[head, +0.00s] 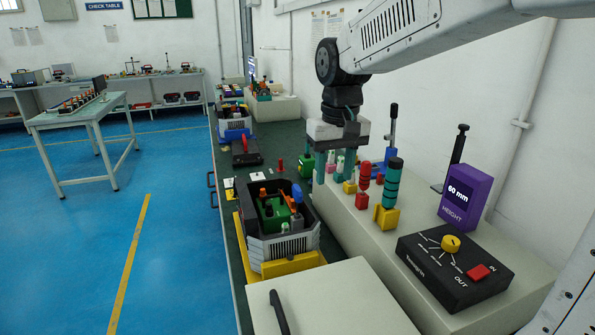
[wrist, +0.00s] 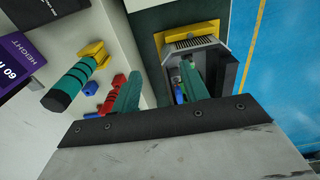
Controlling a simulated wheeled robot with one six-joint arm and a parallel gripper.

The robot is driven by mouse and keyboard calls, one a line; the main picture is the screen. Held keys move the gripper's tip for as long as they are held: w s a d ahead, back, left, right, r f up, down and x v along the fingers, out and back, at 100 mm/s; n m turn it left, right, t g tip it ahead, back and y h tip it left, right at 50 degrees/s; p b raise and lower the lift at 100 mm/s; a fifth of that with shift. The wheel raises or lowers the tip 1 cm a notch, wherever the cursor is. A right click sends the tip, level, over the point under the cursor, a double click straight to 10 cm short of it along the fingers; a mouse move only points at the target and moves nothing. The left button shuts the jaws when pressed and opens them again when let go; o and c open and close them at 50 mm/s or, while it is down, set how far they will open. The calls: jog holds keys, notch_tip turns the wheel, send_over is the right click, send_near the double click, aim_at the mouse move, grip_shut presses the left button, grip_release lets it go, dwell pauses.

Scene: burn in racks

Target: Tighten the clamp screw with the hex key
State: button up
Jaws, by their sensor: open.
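My gripper (head: 334,182) hangs over the pale bench ledge with its two teal fingers apart and nothing visible between them. In the wrist view the open fingers (wrist: 158,88) reach toward the ledge and the grey unit. The grey-walled unit (head: 285,247) stands on a yellow base to the left of and nearer than my gripper. Inside it are a green block (head: 272,212), orange-topped parts and a blue part. I cannot make out which part is the clamp screw. I cannot pick out the hex key for sure; a black bar (head: 279,313) lies on the pale lid in front.
A teal-and-black banded handle in a yellow holder (head: 386,218), red pieces (head: 363,182), a purple height display (head: 465,195) and a black dial box (head: 455,265) stand on the ledge. A black upright lever (head: 456,155) rises behind. Blue floor lies open at left.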

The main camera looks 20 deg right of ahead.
send_over(298, 188)
jog(key=shift+g, duration=0.3)
jog(key=f, duration=0.8)
jog(key=shift+s+f, duration=0.2)
jog(key=shift+w+f, duration=0.15)
jog(key=shift+f, duration=0.15)
notch_tip(298, 188, down, 7)
jog(key=shift+f, duration=0.2)
jog(key=shift+c, duration=0.4)
grip_shut()
